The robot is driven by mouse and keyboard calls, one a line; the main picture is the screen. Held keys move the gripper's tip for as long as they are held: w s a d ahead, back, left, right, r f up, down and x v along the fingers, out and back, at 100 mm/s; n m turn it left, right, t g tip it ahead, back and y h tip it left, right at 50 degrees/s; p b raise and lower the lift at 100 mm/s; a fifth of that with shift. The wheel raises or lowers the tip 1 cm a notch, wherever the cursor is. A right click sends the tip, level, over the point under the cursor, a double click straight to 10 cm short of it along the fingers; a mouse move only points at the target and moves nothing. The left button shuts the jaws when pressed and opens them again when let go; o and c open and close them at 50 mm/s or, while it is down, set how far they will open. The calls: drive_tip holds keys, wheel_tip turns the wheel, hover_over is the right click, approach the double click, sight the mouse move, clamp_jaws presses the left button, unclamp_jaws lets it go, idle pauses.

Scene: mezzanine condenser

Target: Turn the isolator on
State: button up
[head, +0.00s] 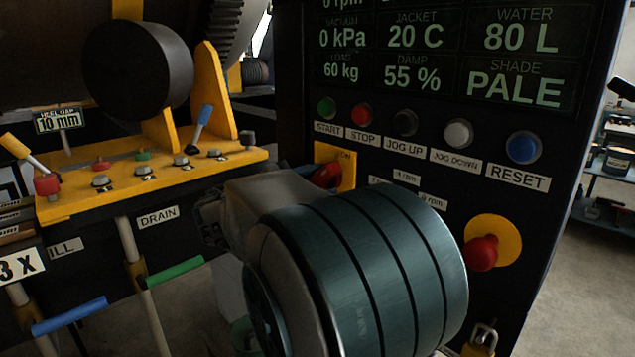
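A red rotary knob (327,175) on a yellow plate (347,162) is on the dark control panel, below the STOP button. It looks like the isolator, but its lettering is mostly hidden and I cannot read its position. My arm fills the lower middle and covers the area below the knob. My gripper (300,169) is mostly hidden behind my arm; only a dark piece shows close to the knob's left side. I cannot tell whether it touches the knob or whether the fingers are open.
The panel (390,160) carries several push buttons below a lit display (440,50). A red mushroom button (481,252) on a yellow disc and a padlock (484,336) are right of my arm. A yellow bracket (150,180) with levers stands left.

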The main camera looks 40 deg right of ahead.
drive_tip(key=s+a+b, duration=0.1)
drive_tip(key=a, duration=1.2)
drive_tip(key=shift+a+b, duration=0.35)
drive_tip(key=shift+a, duration=0.05)
drive_tip(key=s+a+f+m+y+p, duration=0.1)
drive_tip(key=s+f+m+y, duration=0.1)
drive_tip(key=s+f+y, duration=0.4)
drive_tip(key=s+a+f+m+y, duration=0.1)
drive_tip(key=s+f+m+y, duration=0.15)
drive_tip(key=f, duration=0.55)
drive_tip(key=s+a+f+m+t+y+p, duration=0.1)
drive_tip(key=s+a+f+m+y, duration=0.3)
drive_tip(key=a+y, duration=0.5)
wheel_tip(320, 180, down, 3)
drive_tip(key=shift+a+r+m+t, duration=0.1)
drive_tip(key=shift+a+m+t, duration=0.2)
drive_tip(key=shift+a+m, duration=0.45)
